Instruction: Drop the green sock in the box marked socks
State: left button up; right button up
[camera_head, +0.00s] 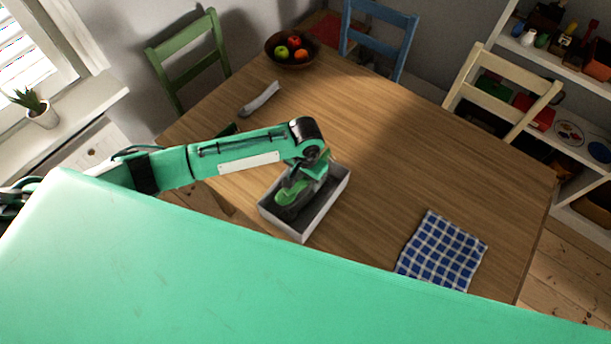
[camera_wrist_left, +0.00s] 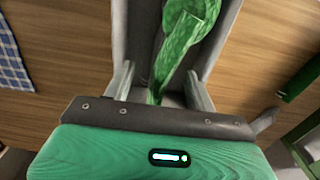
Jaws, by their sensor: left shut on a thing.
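The green sock (camera_wrist_left: 185,35) hangs from my left gripper (camera_wrist_left: 160,84), whose fingers are shut on it. In the head view the gripper (camera_head: 293,192) is over the open pale box (camera_head: 332,202), with the green sock (camera_head: 288,196) at its opening. In the wrist view the sock reaches in between the box's grey walls (camera_wrist_left: 140,40). I cannot tell whether it touches the bottom. No marking on the box is readable. My right gripper is not in view.
A grey cloth-like item (camera_head: 260,99) lies on the wooden table (camera_head: 400,150) beyond my arm. A fruit bowl (camera_head: 291,60) stands at the far end. A blue checked cloth (camera_head: 442,250) lies to the right. Chairs stand around the table; the middle right is clear.

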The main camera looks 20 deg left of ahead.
pick_arm(q)
notch_tip(320, 180, down, 4)
jog(key=b, duration=0.3)
jog(key=shift+r, duration=0.25)
jog(key=shift+f, duration=1.35)
jog(key=o, duration=1)
jog(key=shift+o, duration=0.2)
notch_tip(320, 180, up, 14)
jog(key=b, duration=0.2)
jog(key=shift+f+b, duration=0.1)
jog(key=shift+b, duration=0.2)
